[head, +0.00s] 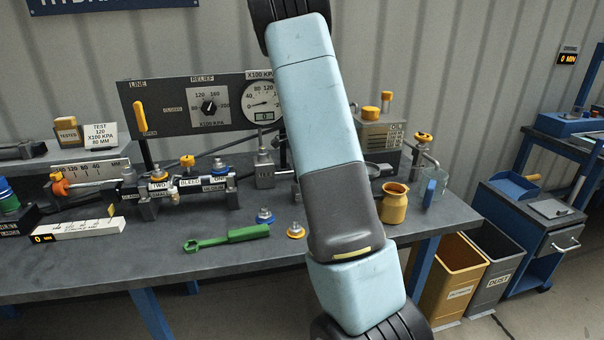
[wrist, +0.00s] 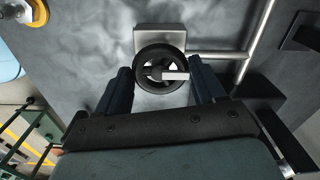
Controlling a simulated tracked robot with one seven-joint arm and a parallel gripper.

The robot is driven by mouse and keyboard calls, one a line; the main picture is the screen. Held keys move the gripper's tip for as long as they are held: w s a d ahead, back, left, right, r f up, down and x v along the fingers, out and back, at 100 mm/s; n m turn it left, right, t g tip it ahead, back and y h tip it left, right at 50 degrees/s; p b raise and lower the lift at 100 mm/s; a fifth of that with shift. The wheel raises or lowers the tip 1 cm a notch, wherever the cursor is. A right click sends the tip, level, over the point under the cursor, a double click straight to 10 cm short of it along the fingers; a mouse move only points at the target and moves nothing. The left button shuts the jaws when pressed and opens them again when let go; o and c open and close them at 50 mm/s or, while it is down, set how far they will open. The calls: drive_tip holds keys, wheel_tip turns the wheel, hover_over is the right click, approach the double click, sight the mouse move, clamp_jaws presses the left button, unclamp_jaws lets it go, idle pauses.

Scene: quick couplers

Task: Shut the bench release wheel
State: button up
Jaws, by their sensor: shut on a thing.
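The bench release wheel (wrist: 156,70) is a small black handwheel with a pale bar across its hub, in the upper middle of the wrist view. It sits at a metal block (wrist: 160,37) on the grey bench top. My gripper (wrist: 160,74) has one dark finger on each side of the wheel's rim and is shut on it. In the head view my arm covers the area, and I cannot make out the wheel or my fingers there.
A metal pipe (wrist: 258,38) runs from the block along the bench. The gauge panel (head: 165,105) stands behind. A green wrench (head: 228,239), loose couplers (head: 296,230) and a yellow pot (head: 394,205) are on the bench near my arm. Two bins (head: 488,262) stand at right.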

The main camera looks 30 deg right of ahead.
drive_tip(key=o, duration=0.8)
drive_tip(key=shift+w+a, duration=0.15)
drive_tip(key=shift+w, duration=0.05)
drive_tip(key=shift+o, duration=1.2)
drive_tip(key=shift+s, duration=0.1)
drive_tip(key=shift+r, duration=0.1)
wheel_tip(320, 180, up, 14)
drive_tip(key=shift+f, duration=0.25)
